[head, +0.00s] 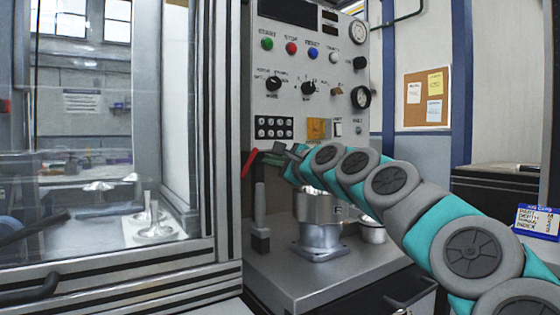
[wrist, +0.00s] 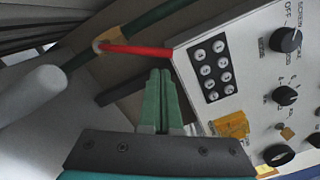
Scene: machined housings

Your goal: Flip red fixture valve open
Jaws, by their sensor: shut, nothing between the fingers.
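The red valve lever (head: 249,163) is a slim handle at the left edge of the control panel in the head view, slanting steeply. In the wrist view the red lever (wrist: 137,50) runs from a brass-coloured fitting on a dark green pipe towards the panel's edge. My gripper (head: 278,149) is just right of the lever in the head view. In the wrist view my gripper (wrist: 160,75) has its green fingers together and empty, with the tips below the lever in the picture. I cannot tell whether they touch it.
The control panel (head: 300,90) with buttons and knobs stands behind my gripper. A machined metal housing (head: 319,222) sits on the grey bench (head: 275,275) below my arm. A glass-fronted enclosure (head: 90,255) fills the left. In the wrist view a pale rounded cylinder (wrist: 35,95) is at left.

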